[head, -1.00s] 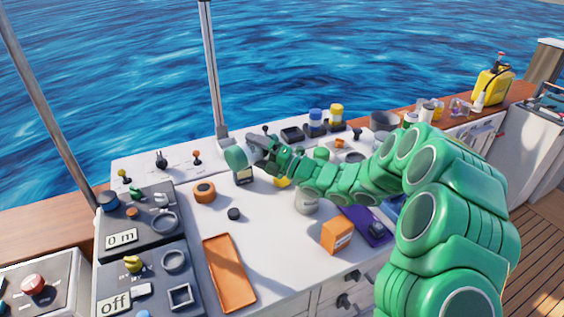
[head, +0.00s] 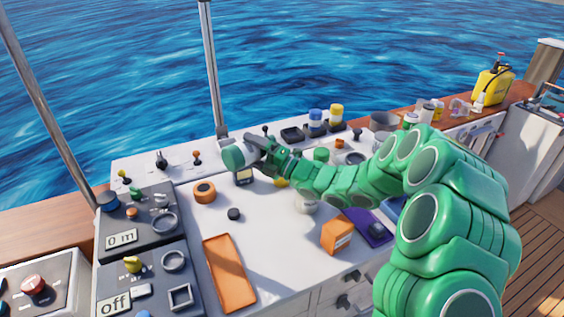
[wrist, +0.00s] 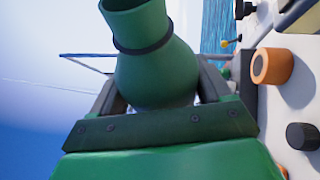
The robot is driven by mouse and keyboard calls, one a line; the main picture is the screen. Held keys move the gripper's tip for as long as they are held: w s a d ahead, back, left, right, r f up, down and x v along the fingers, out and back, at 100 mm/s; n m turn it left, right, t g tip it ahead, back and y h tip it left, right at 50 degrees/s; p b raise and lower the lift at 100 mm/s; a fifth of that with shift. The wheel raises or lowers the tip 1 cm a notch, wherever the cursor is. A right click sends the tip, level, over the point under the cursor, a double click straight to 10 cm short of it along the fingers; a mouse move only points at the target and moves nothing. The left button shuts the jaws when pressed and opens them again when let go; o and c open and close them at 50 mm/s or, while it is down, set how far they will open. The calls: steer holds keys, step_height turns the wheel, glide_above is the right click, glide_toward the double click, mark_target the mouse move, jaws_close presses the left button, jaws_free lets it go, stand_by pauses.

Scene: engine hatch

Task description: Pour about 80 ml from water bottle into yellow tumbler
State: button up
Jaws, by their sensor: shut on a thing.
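My gripper (head: 262,150) is shut on a green bottle (wrist: 155,75) with a dark ring round its neck. In the head view the bottle (head: 234,156) is at the arm's end, above the back of the white counter, lying over on its side. In the wrist view the counter shows on the right and the bottle's neck points up the picture. No water shows leaving it. A small yellow thing (head: 281,182) shows partly behind my arm; I cannot tell whether it is the yellow tumbler.
An orange tray (head: 229,272) lies in front, an orange box (head: 337,234) to the right. Control panels (head: 137,222) stand at left. Blue and yellow-topped containers (head: 336,114) stand at the back.

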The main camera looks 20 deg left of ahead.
steer(key=shift+f+n, duration=0.15)
steer(key=shift+n, duration=0.35)
steer(key=shift+d+n+g+h, duration=0.1)
steer(key=shift+n+g+h, duration=0.3)
steer(key=shift+n, duration=0.3)
steer(key=shift+s+f+n+h, duration=0.15)
steer(key=shift+f+n+h, duration=0.15)
steer(key=shift+f+n, duration=0.25)
steer(key=shift+f+n+h, duration=0.3)
steer(key=shift+f+n, duration=0.1)
steer(key=shift+n, duration=0.35)
steer(key=shift+f, duration=0.1)
stand_by(0.6)
